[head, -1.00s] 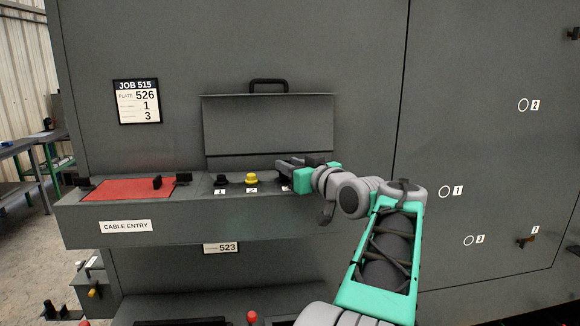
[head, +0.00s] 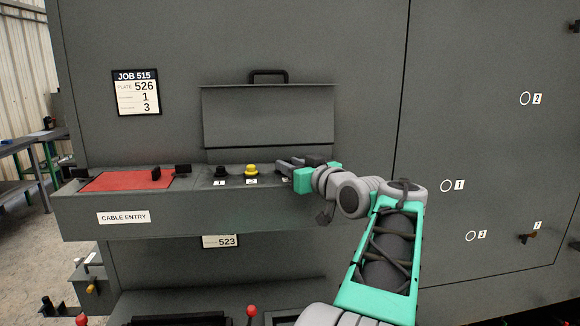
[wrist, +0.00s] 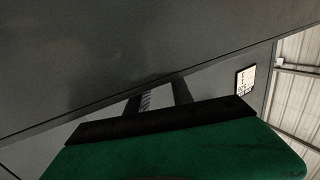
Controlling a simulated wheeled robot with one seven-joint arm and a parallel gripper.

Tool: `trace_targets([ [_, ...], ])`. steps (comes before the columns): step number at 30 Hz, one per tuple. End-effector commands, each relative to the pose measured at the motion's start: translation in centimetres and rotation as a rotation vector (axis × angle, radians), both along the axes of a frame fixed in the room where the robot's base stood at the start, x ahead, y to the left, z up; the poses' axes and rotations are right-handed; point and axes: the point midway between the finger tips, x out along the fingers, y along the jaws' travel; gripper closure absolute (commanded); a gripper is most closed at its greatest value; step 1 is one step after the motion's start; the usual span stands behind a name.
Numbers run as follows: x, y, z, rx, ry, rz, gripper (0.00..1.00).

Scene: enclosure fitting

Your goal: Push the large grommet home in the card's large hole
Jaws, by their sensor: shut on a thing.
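My gripper (head: 292,162) is low over the right part of the grey ledge, at the right end of the row of grommets. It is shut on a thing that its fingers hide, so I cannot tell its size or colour. A black grommet (head: 221,172) by label 1 and a yellow grommet (head: 251,170) by label 2 stand on the ledge to its left. The job card (head: 136,92) reads plate 526, then 1 and 3. Ringed holes 1 (head: 446,186), 2 (head: 525,98) and 3 (head: 470,236) are on the right panel, well apart from my gripper.
The ledge (head: 150,220) juts out, with a red panel (head: 125,182) and black clamps at its left. A handled cover (head: 268,115) stands behind my gripper. The wrist view shows mostly dark wall. A small lever (head: 528,238) projects at the lower right.

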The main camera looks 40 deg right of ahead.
Motion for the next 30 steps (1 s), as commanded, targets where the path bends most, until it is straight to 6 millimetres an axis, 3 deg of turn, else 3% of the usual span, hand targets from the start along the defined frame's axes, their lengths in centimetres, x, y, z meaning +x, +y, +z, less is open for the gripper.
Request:
trace_targets([
  [8, 0.0, 0.0, -0.8, 0.001, 0.001, 0.0, 1.0],
  [9, 0.0, 0.0, -0.7, 0.001, 0.001, 0.0, 0.69],
  [17, 0.0, 0.0, -0.6, 0.0, 0.0, 0.0, 0.48],
  [26, -0.3, 0.0, -0.6, 0.0, 0.0, -0.001, 0.47],
  [30, -2.5, 0.2, -0.6, -0.002, -0.001, -0.006, 0.47],
])
